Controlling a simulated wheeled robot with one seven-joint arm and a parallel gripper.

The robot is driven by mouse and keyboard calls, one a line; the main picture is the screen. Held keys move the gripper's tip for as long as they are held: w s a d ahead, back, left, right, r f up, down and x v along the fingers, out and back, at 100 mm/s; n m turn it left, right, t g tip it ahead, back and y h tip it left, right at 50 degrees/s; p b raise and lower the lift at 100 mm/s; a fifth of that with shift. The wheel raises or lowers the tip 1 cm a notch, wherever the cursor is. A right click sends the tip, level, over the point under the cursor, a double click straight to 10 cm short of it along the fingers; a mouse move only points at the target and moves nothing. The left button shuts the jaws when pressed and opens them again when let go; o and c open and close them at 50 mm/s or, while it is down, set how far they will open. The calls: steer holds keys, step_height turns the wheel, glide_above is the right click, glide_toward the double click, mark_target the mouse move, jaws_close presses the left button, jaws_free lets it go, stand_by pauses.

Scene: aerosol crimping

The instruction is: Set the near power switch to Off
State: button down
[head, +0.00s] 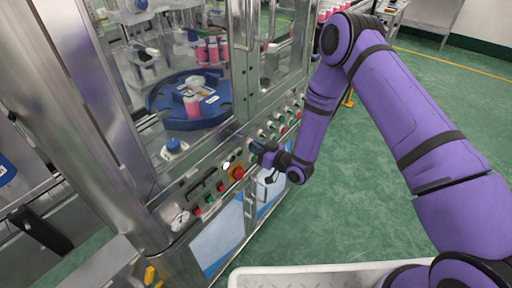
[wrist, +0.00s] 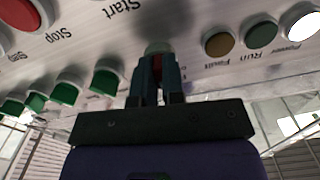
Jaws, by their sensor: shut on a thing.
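The near power switch (wrist: 158,48) is on the slanted metal control panel (head: 212,178); in the wrist view its pale round base shows above my fingertips, with a bit of red between the fingers. My gripper (wrist: 157,72) is shut on it, one dark finger on each side. In the head view my gripper (head: 257,151) reaches the panel from the right and hides the switch. The switch's label and its exact turn position are hidden by the fingers.
In the wrist view, an amber Fault lamp (wrist: 219,43), a dull green Run lamp (wrist: 262,34) and a lit white Power lamp (wrist: 302,22) are right of my gripper. Green knobs (wrist: 107,82) are left. A large red button (head: 237,173) is close by. Green floor is open rightward.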

steer(key=shift+d+n, duration=0.1)
steer(key=shift+n, duration=3.6)
steer(key=c, duration=1.2)
jaws_free()
steer(key=v, duration=1)
steer(key=shift+s+d, duration=0.3)
